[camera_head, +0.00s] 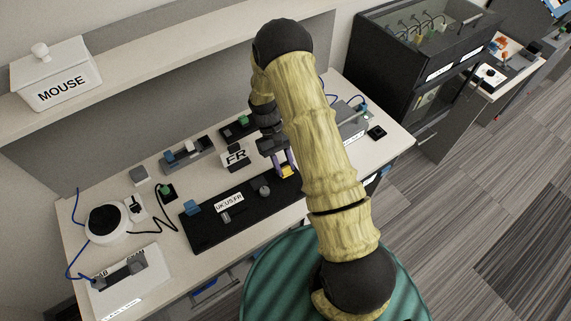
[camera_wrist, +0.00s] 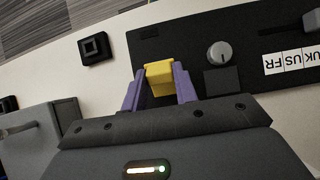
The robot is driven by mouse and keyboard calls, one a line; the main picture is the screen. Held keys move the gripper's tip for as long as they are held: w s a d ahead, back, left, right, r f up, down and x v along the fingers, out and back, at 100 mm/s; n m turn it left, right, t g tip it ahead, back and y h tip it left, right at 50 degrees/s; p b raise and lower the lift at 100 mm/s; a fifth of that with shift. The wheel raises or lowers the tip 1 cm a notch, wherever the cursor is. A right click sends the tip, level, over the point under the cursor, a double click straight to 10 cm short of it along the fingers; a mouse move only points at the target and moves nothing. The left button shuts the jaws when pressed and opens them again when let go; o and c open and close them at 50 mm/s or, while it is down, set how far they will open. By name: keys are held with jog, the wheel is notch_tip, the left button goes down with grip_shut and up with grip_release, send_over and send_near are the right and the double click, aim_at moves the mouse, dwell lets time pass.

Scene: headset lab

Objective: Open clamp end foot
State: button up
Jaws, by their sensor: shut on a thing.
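My gripper (camera_wrist: 160,90) has purple fingers, shut on a yellow block (camera_wrist: 159,77) at the end of a black panel (camera_wrist: 190,47) in the wrist view. In the head view the gripper (camera_head: 285,165) is over the right part of the black panel (camera_head: 215,238), and the yellow block (camera_head: 287,172) shows between the fingers. I cannot tell whether the yellow block is the clamp end foot. Its lower part is hidden by the fingers.
The panel carries a grey knob (camera_head: 264,190), a blue piece (camera_head: 192,207) and a UK US FR label (camera_head: 229,202). A white round device (camera_head: 107,222) stands at left.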

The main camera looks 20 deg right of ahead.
jog(key=shift+w+g, duration=0.2)
jog(key=shift+g, duration=0.2)
jog(key=o, duration=1)
jog(key=b+v, duration=0.2)
jog(key=v, duration=0.5)
jog(key=shift+w+a+r, duration=0.2)
